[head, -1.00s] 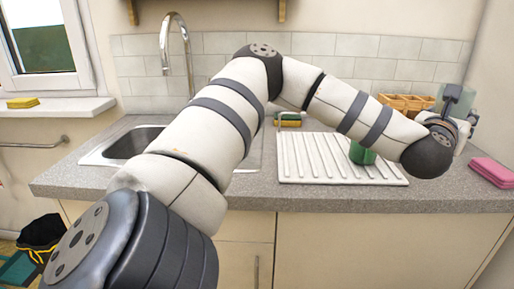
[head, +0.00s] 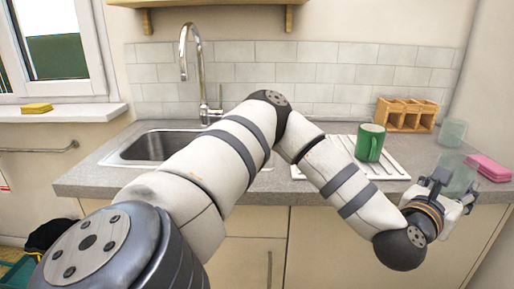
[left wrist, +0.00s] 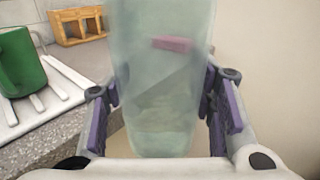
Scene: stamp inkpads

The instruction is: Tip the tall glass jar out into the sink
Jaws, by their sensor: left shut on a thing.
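My left gripper (head: 440,190) is shut on a tall, clear, greenish glass jar (head: 459,178) at the right, by the counter's front edge. In the left wrist view the jar (left wrist: 160,85) stands roughly upright between the fingers, and its top runs out of the picture. I cannot make out any contents. The steel sink (head: 125,157) is at the left of the counter, well away from the jar, partly hidden by my left arm. My right gripper is not in view.
A green mug (head: 369,143) stands on the white drainboard (head: 395,172). Behind are a wooden organizer (head: 405,116) and another glass vessel (head: 452,132). A pink sponge (head: 488,168) lies at the right. The tap (head: 201,80) rises behind the sink.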

